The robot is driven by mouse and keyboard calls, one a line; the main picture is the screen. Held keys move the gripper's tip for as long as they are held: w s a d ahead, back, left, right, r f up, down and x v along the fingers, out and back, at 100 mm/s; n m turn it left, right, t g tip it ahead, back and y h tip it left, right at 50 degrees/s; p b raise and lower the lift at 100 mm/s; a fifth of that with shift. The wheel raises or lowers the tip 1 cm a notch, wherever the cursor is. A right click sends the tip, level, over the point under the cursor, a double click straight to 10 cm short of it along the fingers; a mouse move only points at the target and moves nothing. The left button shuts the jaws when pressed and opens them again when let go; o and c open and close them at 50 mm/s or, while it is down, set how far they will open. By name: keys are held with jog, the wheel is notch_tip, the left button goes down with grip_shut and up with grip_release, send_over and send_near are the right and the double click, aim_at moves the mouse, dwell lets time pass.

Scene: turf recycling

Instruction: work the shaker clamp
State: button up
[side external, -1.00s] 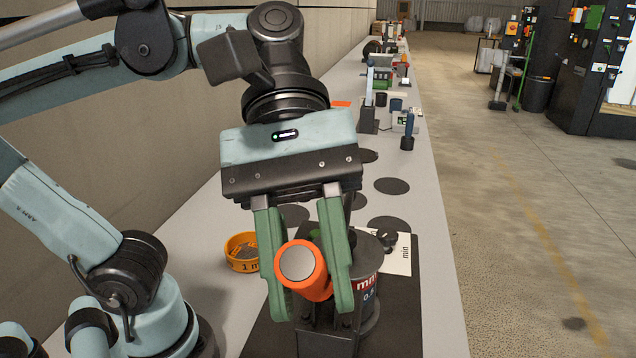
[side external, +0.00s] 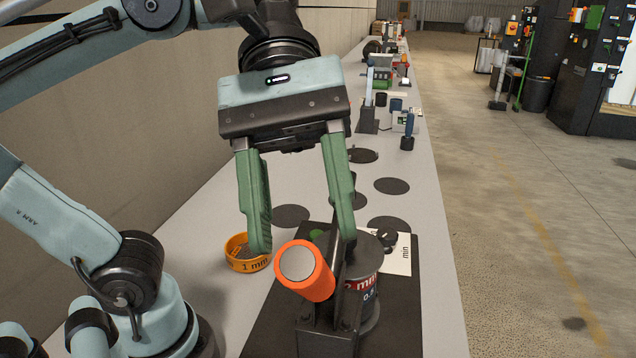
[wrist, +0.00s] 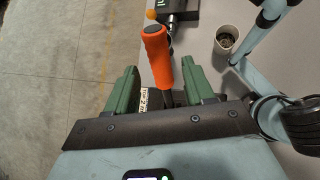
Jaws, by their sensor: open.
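The shaker clamp's orange handle (side external: 304,271) points toward the side camera, with a grey end cap. It sits on the dark clamp frame (side external: 328,338) beside a sieve stack (side external: 368,289) with a red and blue label. In the wrist view the orange handle (wrist: 156,55) stands out beyond the fingers on a dark lever. My gripper (side external: 302,244) is open, with its two green fingers apart and above the handle. It holds nothing. In the wrist view my gripper (wrist: 160,88) has one finger on each side of the lever, with gaps between.
An orange sieve labelled 1 mm (side external: 246,258) sits on the bench left of the clamp. A timer dial and "min" card (side external: 398,256) lie right of it. Dark round discs (side external: 391,186) and bench equipment (side external: 407,125) stand farther back. A pale cup (wrist: 227,40) shows in the wrist view.

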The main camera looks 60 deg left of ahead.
jog(key=v, duration=0.7)
jog(key=shift+a+r, duration=0.15)
jog(key=shift+a, duration=0.05)
jog(key=shift+w, duration=0.1)
jog(key=m+t+y, duration=0.2)
jog(key=m+y, duration=0.3)
jog(key=y, duration=0.6)
send_near(312, 298)
jog(key=shift+a+x, duration=0.15)
jog(key=shift+x, duration=1.8)
jog(key=shift+a+x, duration=0.1)
jog(key=shift+x, duration=1.85)
jog(key=shift+r, duration=0.1)
grip_shut()
